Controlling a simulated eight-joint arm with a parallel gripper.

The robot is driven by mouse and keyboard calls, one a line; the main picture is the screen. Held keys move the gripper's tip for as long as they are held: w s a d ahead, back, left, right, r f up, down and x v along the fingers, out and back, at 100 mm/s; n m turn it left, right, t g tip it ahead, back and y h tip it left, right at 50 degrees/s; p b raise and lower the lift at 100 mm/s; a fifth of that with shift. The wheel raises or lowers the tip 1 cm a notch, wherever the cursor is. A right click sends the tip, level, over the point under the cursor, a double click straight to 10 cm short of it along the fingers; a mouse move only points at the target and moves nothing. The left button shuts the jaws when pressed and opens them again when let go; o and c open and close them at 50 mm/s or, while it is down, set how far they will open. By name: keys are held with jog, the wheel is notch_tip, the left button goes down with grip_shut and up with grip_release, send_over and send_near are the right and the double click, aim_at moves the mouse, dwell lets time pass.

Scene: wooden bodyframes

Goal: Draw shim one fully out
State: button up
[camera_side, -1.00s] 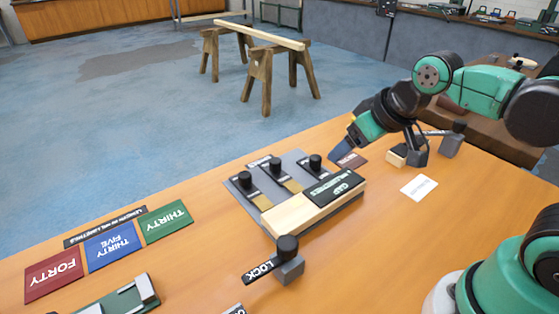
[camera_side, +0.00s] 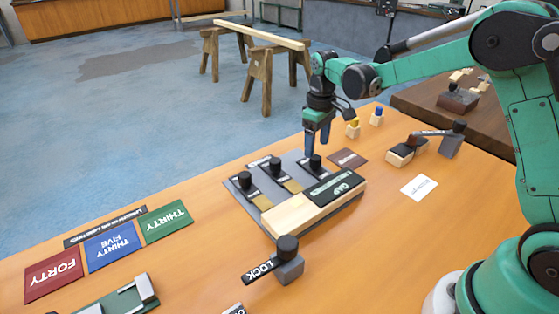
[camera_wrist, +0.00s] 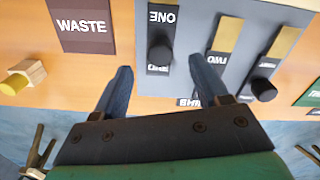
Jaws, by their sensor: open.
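Shim one is a black-labelled slide marked ONE (camera_wrist: 162,15) with a round black knob (camera_wrist: 160,52) in the wrist view. In the side view its knob (camera_side: 316,162) is the rightmost of three on the grey plate (camera_side: 240,200). My gripper (camera_side: 317,148) points down, open and empty, just above that knob. In the wrist view my gripper (camera_wrist: 160,68) has its fingers apart, with the knob showing between them.
Shim two's knob (camera_side: 275,163) and a third knob (camera_side: 245,179) stand left. A wooden block marked GAP (camera_side: 298,213) lies in front. The LOCK knob (camera_side: 287,248) stands nearer. The brown WASTE card (camera_side: 347,158) lies right. Small wooden blocks (camera_side: 353,131) stand behind.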

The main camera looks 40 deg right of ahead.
aim_at(316, 157)
jog(key=shift+f, duration=2.15)
grip_shut()
